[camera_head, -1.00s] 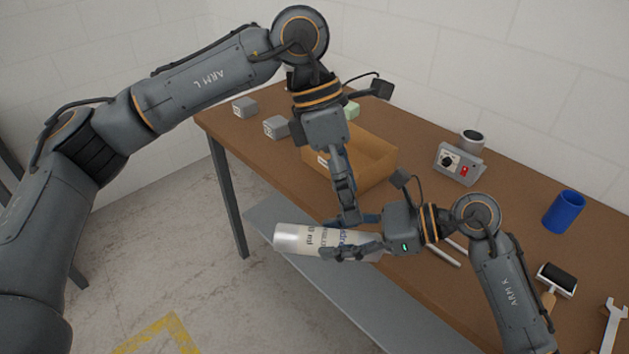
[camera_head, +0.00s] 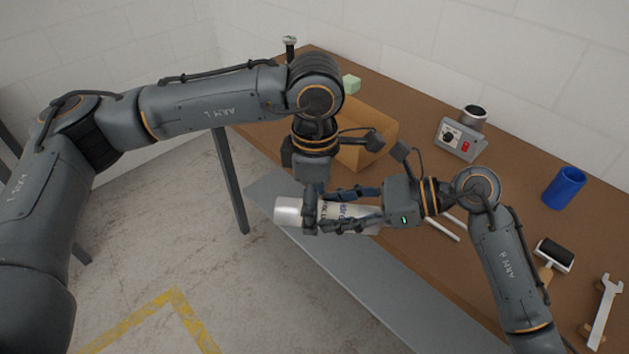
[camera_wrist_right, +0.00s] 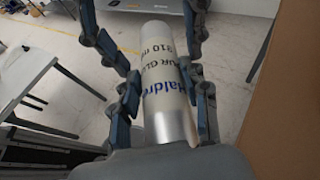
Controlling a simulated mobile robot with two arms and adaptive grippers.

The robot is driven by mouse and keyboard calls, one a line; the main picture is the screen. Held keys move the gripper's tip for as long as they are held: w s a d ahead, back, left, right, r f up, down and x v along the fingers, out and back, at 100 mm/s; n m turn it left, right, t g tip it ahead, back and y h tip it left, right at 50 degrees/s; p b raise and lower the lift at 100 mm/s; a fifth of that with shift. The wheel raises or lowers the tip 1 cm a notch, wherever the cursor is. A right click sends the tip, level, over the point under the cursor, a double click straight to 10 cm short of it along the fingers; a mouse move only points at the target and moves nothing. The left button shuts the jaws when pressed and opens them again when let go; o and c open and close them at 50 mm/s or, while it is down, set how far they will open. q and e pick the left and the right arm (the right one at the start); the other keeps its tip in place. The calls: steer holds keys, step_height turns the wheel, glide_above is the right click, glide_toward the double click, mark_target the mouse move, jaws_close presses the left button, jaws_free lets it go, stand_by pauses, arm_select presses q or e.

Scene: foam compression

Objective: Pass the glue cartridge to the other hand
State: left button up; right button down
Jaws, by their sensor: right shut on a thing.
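The glue cartridge (camera_head: 288,212), a silver-white cylinder with dark lettering, lies roughly level in the air in front of the table edge. It also shows in the right wrist view (camera_wrist_right: 165,85). My right gripper (camera_head: 338,210) is shut on the cartridge's right part. My left gripper (camera_head: 310,216) points down at the cartridge near its left end, with a finger in front of it. In the right wrist view the left gripper's fingers (camera_wrist_right: 153,38) stand on either side of the cartridge with gaps, so it looks open. Its far finger is hidden in the head view.
The brown table (camera_head: 400,265) holds an open cardboard box (camera_head: 376,124) behind my left gripper. Free floor (camera_head: 180,240) is at left.

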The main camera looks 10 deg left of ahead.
arm_select(q)
steer(key=shift+f, duration=0.75)
steer(key=c, duration=0.8)
steer(key=o, duration=0.8)
